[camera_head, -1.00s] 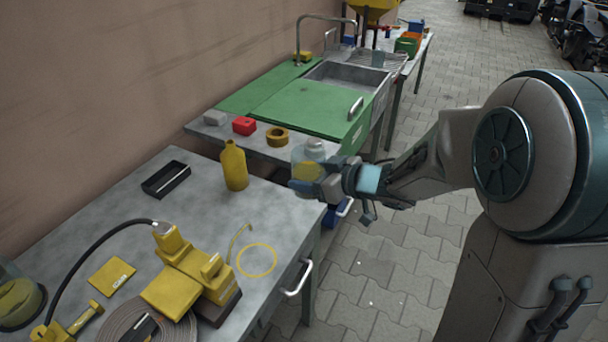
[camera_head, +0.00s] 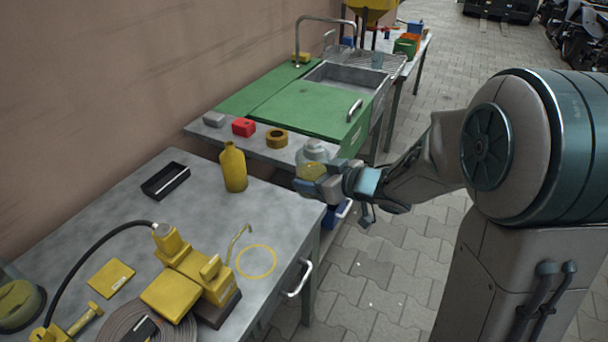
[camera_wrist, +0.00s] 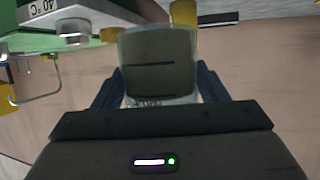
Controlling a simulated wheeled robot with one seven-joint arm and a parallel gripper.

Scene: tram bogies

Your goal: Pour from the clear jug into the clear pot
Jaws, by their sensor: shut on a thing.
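The clear jug (camera_head: 313,152) is held above the gap by the right end of the near bench. Yellow content shows low in it, and it looks slightly tilted. My gripper (camera_head: 308,184) is shut on the jug. In the wrist view the jug (camera_wrist: 160,65) sits between the two dark fingers of my gripper (camera_wrist: 160,88), and its lower part is partly hidden by the gripper body. I cannot make out the clear pot with certainty in either view.
A yellow bottle (camera_head: 233,167), a black tray (camera_head: 165,181), a yellow ring (camera_head: 256,261) and a yellow machine (camera_head: 195,280) are on the near bench (camera_head: 90,232). A red block (camera_head: 243,127) and a yellow-brown ring (camera_head: 277,138) lie on the ledge behind. A sink (camera_head: 345,78) stands farther back.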

